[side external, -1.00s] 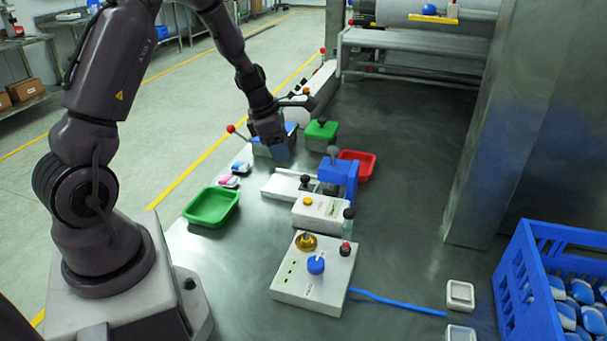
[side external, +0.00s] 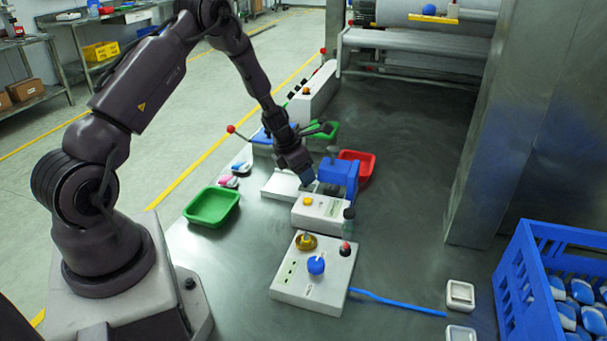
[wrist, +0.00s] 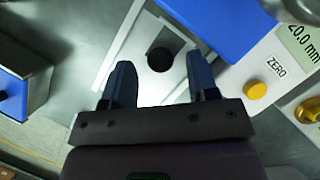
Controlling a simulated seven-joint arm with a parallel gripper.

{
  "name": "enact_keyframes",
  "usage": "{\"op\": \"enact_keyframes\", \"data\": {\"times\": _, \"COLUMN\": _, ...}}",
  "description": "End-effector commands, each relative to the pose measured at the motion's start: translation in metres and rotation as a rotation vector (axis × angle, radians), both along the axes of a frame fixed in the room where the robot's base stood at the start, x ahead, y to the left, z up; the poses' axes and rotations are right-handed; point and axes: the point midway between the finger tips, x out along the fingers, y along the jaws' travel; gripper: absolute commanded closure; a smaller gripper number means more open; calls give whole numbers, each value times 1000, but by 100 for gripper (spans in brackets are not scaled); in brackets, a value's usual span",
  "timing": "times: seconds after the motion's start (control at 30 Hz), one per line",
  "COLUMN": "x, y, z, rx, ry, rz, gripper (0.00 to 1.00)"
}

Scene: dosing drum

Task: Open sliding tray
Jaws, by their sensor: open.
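The sliding tray (side external: 278,186) is a low white piece beside the blue block (side external: 340,172). It also shows in the wrist view (wrist: 135,85), with a round black knob (wrist: 160,60) on it. My gripper (side external: 307,181) points down over the tray, just left of the blue block. In the wrist view my gripper (wrist: 160,64) is open, and the knob appears between its two fingertips with a gap on both sides. I cannot tell how far above the knob the fingertips are. In the side view my gripper hides the knob.
A white box with a yellow button (side external: 322,208) stands close in front. Behind stand a blue box (side external: 262,137) with a red-tipped lever and a green box (side external: 322,130). A green bin (side external: 212,206) is left, a red bin (side external: 366,168) right.

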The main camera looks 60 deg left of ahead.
Motion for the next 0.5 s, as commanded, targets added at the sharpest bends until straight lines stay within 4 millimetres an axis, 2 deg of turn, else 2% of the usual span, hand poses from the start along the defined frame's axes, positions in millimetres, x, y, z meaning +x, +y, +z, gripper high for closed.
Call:
{"op": "enact_keyframes", "data": {"times": 0.13, "x": 4, "y": 0, "z": -11, "rx": -1, "ry": 0, "rz": 0, "gripper": 46}}
{"op": "enact_keyframes", "data": {"times": 0.43, "x": 6, "y": 0, "z": -13, "rx": 0, "ry": -1, "rz": 0, "gripper": 46}}
{"op": "enact_keyframes", "data": {"times": 0.47, "x": 5, "y": 0, "z": -13, "rx": 0, "ry": -1, "rz": 0, "gripper": 48}}
{"op": "enact_keyframes", "data": {"times": 0.5, "x": 5, "y": 0, "z": -13, "rx": 0, "ry": -1, "rz": 0, "gripper": 58}}
